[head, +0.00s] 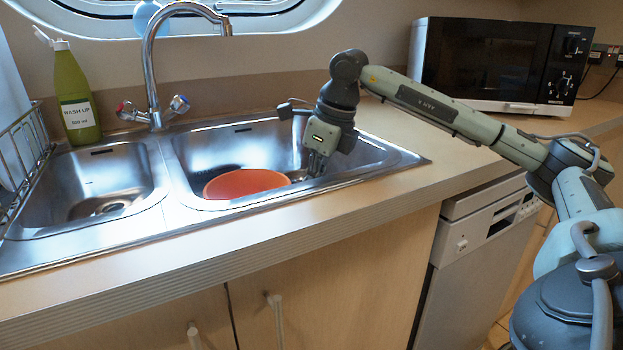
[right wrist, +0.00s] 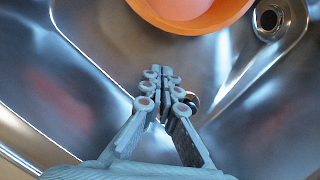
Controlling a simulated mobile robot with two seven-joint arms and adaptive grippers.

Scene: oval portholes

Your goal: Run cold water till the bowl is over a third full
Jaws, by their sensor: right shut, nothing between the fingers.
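An orange bowl (head: 246,184) sits in the right-hand basin (head: 200,150) of the steel sink. Its rim also shows at the top of the right wrist view (right wrist: 240,12), with a paler round area inside; I cannot tell whether that is water. The chrome tap (head: 150,60) has a red-marked knob (head: 122,108) on the left and a blue-marked knob (head: 180,103) on the right. Its spout end (head: 226,30) is high above the right-hand basin, and no stream shows. My right gripper (head: 316,170) is shut and empty, low in that basin to the right of the bowl, apart from it (right wrist: 163,76). My left gripper is out of view.
A green wash-up bottle (head: 76,98) stands behind the empty left basin (head: 85,180), beside a wire rack (head: 25,150). A microwave (head: 490,62) is at the back right. Counter right of the sink is clear. A drain (right wrist: 269,19) shows near the bowl.

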